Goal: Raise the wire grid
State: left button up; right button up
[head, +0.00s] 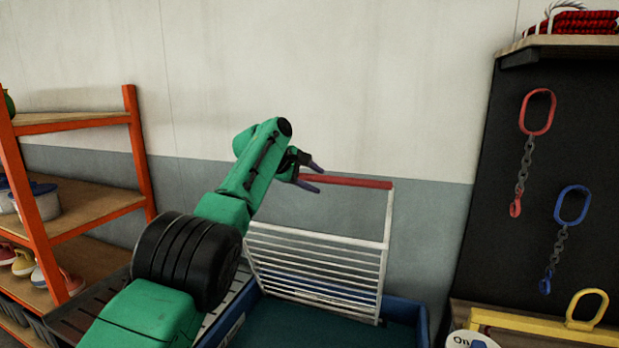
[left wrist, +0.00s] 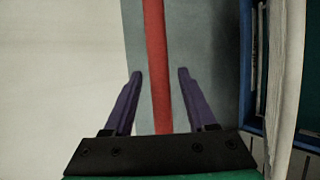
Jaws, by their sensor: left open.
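The white wire grid (head: 315,262) stands steeply tilted over a blue bin (head: 405,312) in the head view. A red bar (head: 355,182) runs along its top edge. My left gripper (head: 317,178) is at the left part of the red bar, with its purple fingers apart. In the left wrist view the red bar (left wrist: 156,60) passes between the two open fingers (left wrist: 160,75), with gaps on both sides. The left end of the bar is hidden behind my gripper in the head view. My right gripper is not in view.
An orange shelf rack (head: 142,160) stands at the left. A black board (head: 560,130) with a red chain sling (head: 537,112) and a blue chain sling (head: 572,205) hangs at the right. A yellow beam (head: 540,326) lies below it. The wall behind the grid is bare.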

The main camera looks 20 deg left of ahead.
pick_arm(q)
jog(key=b+v, duration=0.2)
jog(key=b, duration=0.1)
jog(key=b+v, duration=0.3)
jog(key=shift+s+f, duration=0.15)
jog(key=shift+f, duration=0.15)
jog(key=b+v, duration=0.2)
jog(key=v, duration=0.7)
jog(key=shift+r, duration=0.45)
jog(key=shift+s+f, duration=0.1)
jog(key=shift+f, duration=0.05)
